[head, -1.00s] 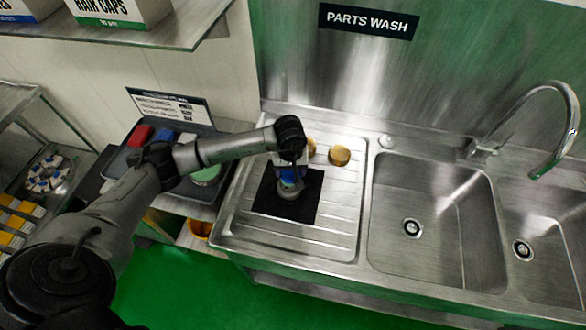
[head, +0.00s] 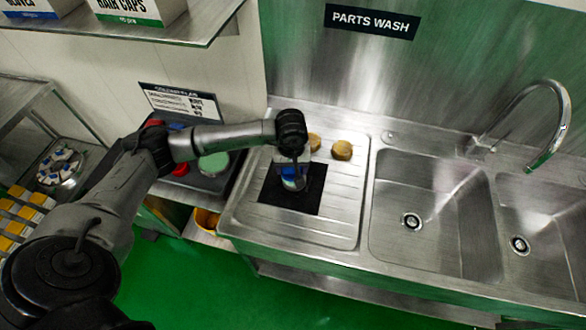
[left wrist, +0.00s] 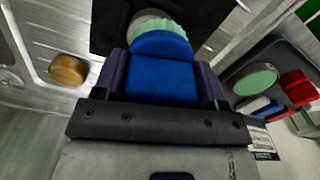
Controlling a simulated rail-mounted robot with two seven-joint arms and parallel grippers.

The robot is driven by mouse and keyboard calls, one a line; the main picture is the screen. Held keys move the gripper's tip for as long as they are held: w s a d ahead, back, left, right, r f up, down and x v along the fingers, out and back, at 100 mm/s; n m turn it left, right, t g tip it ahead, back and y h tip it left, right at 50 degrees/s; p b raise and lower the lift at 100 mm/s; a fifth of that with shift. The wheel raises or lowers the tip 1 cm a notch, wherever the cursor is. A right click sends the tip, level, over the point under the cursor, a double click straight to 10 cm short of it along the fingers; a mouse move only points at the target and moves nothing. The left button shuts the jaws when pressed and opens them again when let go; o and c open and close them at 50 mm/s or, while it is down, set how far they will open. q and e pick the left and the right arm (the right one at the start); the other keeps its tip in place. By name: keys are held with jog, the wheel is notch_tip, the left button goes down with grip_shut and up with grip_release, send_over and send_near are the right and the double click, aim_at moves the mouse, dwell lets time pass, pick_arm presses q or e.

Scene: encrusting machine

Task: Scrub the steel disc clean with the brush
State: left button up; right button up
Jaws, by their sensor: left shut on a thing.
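My left gripper (head: 291,177) is shut on a blue brush (left wrist: 163,72) over the black mat (head: 315,196) on the draining board. In the left wrist view, the brush's blue body sits between the two fingers, with pale green bristles (left wrist: 163,25) beyond it. A pale grey edge of the steel disc (left wrist: 150,15) shows past the bristles, on the mat. The brush and gripper hide most of the disc, and I cannot tell whether the bristles touch it. My right gripper is not in view.
Tan round pieces (head: 342,150) stand behind the mat. Two sink basins (head: 428,195) and a curved tap (head: 560,120) are to the right. A dark tray (head: 222,183) at left holds a green round piece (head: 214,163) and red items. A shelf overhangs at upper left.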

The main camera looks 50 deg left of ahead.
pick_arm(q)
notch_tip(320, 180, up, 3)
jog(key=shift+a+f+p, duration=0.1)
jog(key=shift+f+p, duration=0.05)
jog(key=shift+p, duration=0.35)
jog(key=shift+r, duration=0.2)
